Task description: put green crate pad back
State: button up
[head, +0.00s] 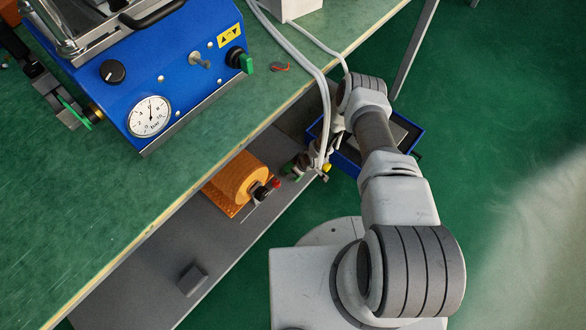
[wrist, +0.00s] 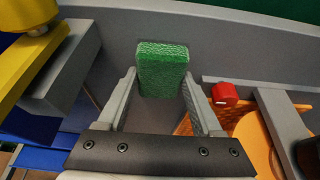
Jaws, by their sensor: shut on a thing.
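The green pad (wrist: 162,68) is a textured green block between the two fingers of my gripper (wrist: 160,88) in the wrist view. My gripper is shut on it, and the pad stands out past the fingertips. In the head view my gripper end (head: 308,165) is low beside the bench, over the edge of the lower shelf, and largely hidden by cables and my arm. A blue crate (head: 417,132) stands behind my arm at the bench's right end. My arm covers part of it.
The grey lower shelf (head: 150,275) holds an orange spool (head: 240,180) and a small dark block (head: 193,278). A red knob (wrist: 225,94) is close right of my gripper. The green bench top (head: 60,220) overhangs the shelf and carries a blue press (head: 190,70). Green floor is clear at right.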

jog(key=o, duration=1.3)
jog(key=shift+f, duration=0.1)
jog(key=p+v, duration=0.5)
jog(key=v, duration=0.7)
jog(key=shift+r, duration=0.2)
